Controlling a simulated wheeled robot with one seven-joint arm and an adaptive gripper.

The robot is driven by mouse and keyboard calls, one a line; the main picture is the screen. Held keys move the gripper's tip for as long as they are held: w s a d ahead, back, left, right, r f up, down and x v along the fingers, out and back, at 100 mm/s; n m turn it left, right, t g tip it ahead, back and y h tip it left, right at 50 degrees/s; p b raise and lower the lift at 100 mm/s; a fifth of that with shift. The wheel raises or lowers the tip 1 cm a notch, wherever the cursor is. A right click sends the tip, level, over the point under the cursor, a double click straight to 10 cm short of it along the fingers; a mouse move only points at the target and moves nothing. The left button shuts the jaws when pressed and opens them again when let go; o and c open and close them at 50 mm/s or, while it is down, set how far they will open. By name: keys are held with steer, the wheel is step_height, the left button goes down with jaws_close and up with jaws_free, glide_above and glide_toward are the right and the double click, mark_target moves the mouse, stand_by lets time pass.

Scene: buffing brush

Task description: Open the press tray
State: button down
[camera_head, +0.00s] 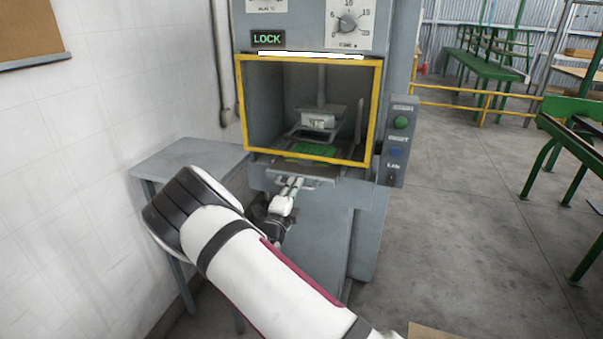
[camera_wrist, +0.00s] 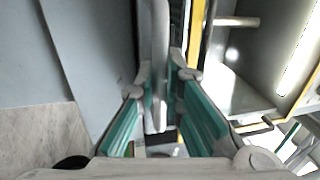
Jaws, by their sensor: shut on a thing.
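The press (camera_head: 313,110) is a grey machine with a yellow-framed opening. The press tray (camera_head: 338,156) sits low in this opening with a green piece (camera_head: 316,149) on it, under the press head (camera_head: 318,120). A grey tray handle (camera_head: 312,183) sticks out at the front below the yellow frame. My gripper (camera_head: 292,184) is at this handle, its fingers partly hidden by my wrist. In the wrist view the teal-padded fingers of my gripper (camera_wrist: 163,78) are closed on both sides of the grey bar of the handle (camera_wrist: 160,40).
A sign on the press reads LOCK (camera_head: 268,39). A control box (camera_head: 400,140) with green and blue buttons is on the press's right side. A grey side table (camera_head: 185,160) stands at the left by the white wall.

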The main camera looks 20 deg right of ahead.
steer(key=r+p+v, duration=0.2)
steer(key=p+v, duration=0.1)
steer(key=v, duration=0.7)
steer(key=r+p+v, duration=0.2)
steer(key=v, duration=0.9)
steer(key=shift+s+a+p, duration=0.35)
steer(key=shift+s+p, duration=0.05)
steer(key=c, duration=1.7)
jaws_free()
steer(key=v, duration=1.2)
